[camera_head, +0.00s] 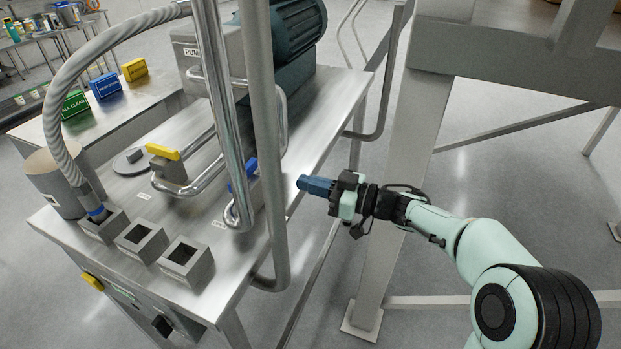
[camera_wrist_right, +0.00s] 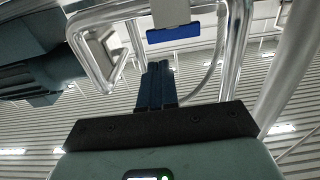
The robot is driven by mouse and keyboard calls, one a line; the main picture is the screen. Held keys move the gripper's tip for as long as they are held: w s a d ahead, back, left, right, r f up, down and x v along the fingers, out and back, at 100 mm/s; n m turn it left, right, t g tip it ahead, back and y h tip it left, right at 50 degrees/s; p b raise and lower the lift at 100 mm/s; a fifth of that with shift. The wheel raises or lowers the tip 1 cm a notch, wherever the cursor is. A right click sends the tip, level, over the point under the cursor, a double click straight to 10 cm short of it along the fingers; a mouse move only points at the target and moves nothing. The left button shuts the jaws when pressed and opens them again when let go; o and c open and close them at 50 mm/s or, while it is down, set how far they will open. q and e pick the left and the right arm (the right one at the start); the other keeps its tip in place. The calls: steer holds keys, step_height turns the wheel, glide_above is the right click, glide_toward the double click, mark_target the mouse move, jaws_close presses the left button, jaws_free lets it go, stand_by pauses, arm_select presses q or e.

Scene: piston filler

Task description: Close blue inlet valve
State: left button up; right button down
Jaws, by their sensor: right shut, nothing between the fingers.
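The blue inlet valve handle (camera_head: 243,176) sits on a grey valve body on the metal table, partly hidden behind the vertical pipes. It also shows in the right wrist view (camera_wrist_right: 173,33) as a blue bar beyond the fingertips, at the top right of them. My right gripper (camera_head: 303,184) is just right of the handle, past the table's right edge, pointing left. Its dark blue fingers (camera_wrist_right: 157,70) are shut and empty, with a gap to the handle. My left gripper is out of view.
Bent steel pipes (camera_head: 222,100) and a grey upright pipe (camera_head: 266,120) stand around the valve. A yellow-handled valve (camera_head: 162,152) is further left. The pump (camera_head: 295,35) is at the back. A thick frame post (camera_head: 395,170) stands close behind my right gripper.

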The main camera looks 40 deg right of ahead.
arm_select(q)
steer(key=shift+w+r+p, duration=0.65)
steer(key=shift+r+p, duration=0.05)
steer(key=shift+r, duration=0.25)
arm_select(e)
steer(key=x, duration=1.1)
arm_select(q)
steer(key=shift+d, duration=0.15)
